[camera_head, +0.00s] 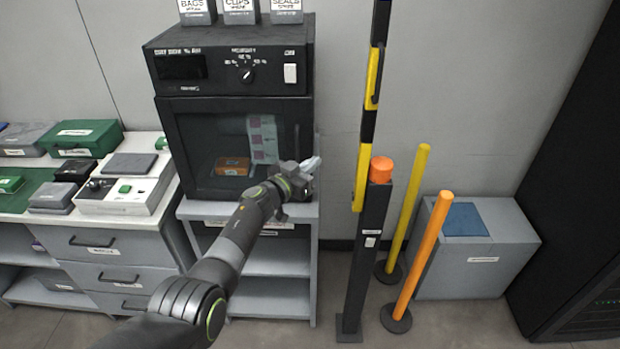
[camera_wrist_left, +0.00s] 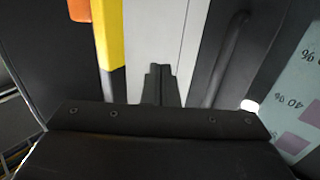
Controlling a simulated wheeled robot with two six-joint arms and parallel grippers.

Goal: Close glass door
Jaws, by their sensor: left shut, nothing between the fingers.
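The glass door (camera_head: 210,130) is a dark-framed pane on the front of the black cabinet (camera_head: 228,55), with a dark upright handle near its right edge. It looks flush or nearly flush with the cabinet front; I cannot tell if it is fully shut. My left gripper (camera_head: 310,165) is at the lower right edge of the door, shut and empty. In the left wrist view my closed fingers (camera_wrist_left: 160,85) point past the door's dark frame and handle (camera_wrist_left: 232,45); contact with the door is not clear. My right gripper is not in view.
An orange box (camera_head: 232,166) and a card with pink squares (camera_head: 262,138) show behind the glass. A black post with an orange top (camera_head: 381,170) and a yellow-black barrier arm (camera_head: 368,125) stand right of the cabinet. A bench (camera_head: 158,215) with several devices is left.

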